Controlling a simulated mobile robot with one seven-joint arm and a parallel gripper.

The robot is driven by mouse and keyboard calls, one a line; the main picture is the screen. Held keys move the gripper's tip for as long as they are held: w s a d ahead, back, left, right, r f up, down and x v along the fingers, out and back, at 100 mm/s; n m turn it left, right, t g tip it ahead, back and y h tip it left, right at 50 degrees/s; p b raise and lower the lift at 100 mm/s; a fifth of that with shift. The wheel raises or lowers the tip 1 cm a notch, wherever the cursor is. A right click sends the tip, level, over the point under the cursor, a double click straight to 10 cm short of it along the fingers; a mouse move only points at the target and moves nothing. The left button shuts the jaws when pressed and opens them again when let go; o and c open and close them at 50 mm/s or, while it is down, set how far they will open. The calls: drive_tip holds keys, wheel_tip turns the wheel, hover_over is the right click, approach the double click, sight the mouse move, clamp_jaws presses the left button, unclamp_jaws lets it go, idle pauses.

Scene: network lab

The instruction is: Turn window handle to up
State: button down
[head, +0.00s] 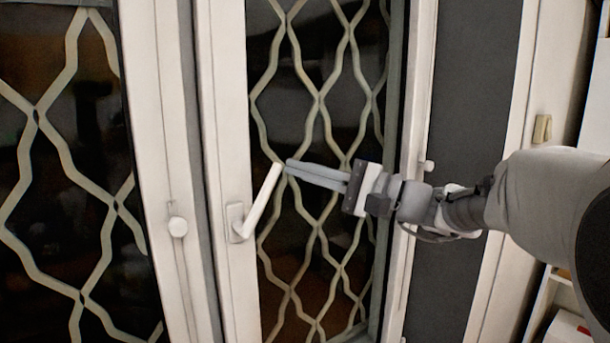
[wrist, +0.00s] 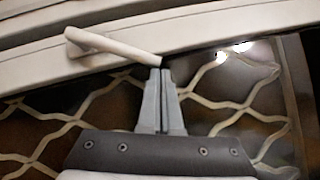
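The white window handle (head: 262,200) sits on a small plate on the white window frame. Its lever slants up and to the right from the plate, between level and upright. In the wrist view the handle (wrist: 112,46) crosses just beyond my fingertips, its free end close to them. My gripper (head: 288,168) comes from the right, with its fingertips at the free end of the lever, touching or almost touching it. In the wrist view the fingers of my gripper (wrist: 161,72) lie side by side with nothing seen between them.
A wavy pale metal grille (head: 318,100) covers the dark glass behind the handle and my gripper. A small beige fitting (head: 542,129) is on the frame at the far right. Shelves stand at the right edge.

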drive_tip(key=s+a+r+n+g+h+b, duration=0.1)
drive_tip(key=s+a+r+n+h+b, duration=0.2)
drive_tip(key=a+n, duration=0.2)
drive_tip(key=shift+s+a+r+g, duration=0.2)
drive_tip(key=shift+s+r+g, duration=0.05)
drive_tip(key=shift+s+g, duration=0.05)
idle(0.4)
drive_tip(key=shift+d, duration=0.1)
idle(0.4)
